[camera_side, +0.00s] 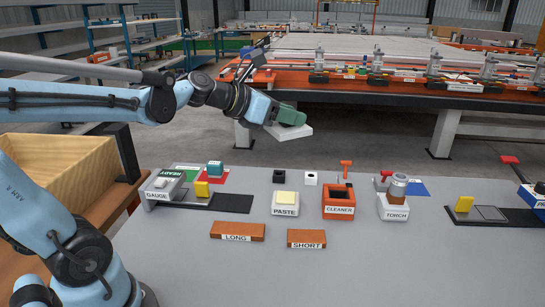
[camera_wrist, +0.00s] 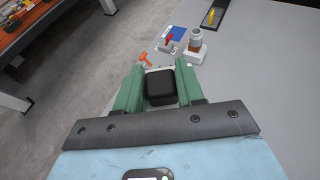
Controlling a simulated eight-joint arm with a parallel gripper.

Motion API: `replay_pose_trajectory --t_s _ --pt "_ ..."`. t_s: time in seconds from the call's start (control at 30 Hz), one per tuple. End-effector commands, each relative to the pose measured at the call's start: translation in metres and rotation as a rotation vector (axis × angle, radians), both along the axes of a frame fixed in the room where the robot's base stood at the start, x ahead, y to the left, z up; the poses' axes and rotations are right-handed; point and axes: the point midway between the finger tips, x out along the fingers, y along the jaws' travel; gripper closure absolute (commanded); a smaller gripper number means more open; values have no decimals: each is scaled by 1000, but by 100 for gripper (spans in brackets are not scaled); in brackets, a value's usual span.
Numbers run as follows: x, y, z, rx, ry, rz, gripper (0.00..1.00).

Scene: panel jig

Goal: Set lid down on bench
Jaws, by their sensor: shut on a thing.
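My gripper (camera_side: 287,116) has green fingers and is held in the air over the far side of the grey bench (camera_side: 180,245). It is shut on the lid (camera_side: 291,133), a flat pale slab seen below the fingers, tilted slightly and clear of the bench top. In the wrist view, a black block, which looks like the lid's knob (camera_wrist: 160,87), sits between the green fingers (camera_wrist: 160,92). Most of the slab is hidden there by the fingers and knob.
Long (camera_side: 237,231) and short (camera_side: 306,238) blocks lie in front. The front middle is bare. An orange-edged table (camera_side: 400,95) stands behind.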

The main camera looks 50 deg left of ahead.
Motion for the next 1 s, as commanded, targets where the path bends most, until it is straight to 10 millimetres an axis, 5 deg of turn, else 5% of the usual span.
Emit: replay_pose_trajectory --t_s 0.3,0.6,1.0 --pt "35 58 -59 1 0 110 92" --pt "45 99 -111 1 -1 191 92" --pt "45 134 -142 0 -1 222 92"
